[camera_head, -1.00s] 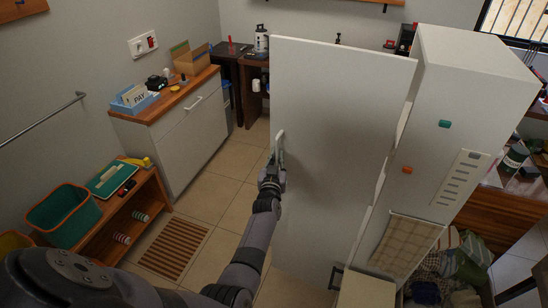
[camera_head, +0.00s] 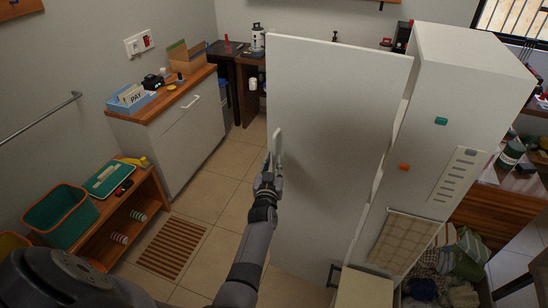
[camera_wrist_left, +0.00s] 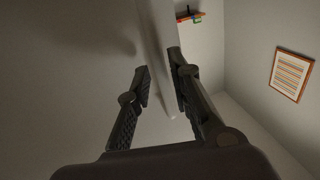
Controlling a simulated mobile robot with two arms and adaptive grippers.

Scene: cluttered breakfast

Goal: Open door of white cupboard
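The white cupboard (camera_head: 440,120) stands at the right, and its tall white door (camera_head: 335,130) is swung wide open toward the left. The door's pale handle (camera_head: 277,148) is near its left edge. My left gripper (camera_head: 268,172) is at the lower part of this handle. In the left wrist view, the fingers of my left gripper (camera_wrist_left: 162,85) are apart, with the pale handle (camera_wrist_left: 160,60) running between them; firm contact on both sides does not show. The right gripper is not in view.
A white cabinet with a wooden top (camera_head: 175,120) stands at the back left. A low wooden shelf (camera_head: 130,215) and a green bin (camera_head: 60,215) are at the left. A laundry basket (camera_head: 445,275) is at the lower right.

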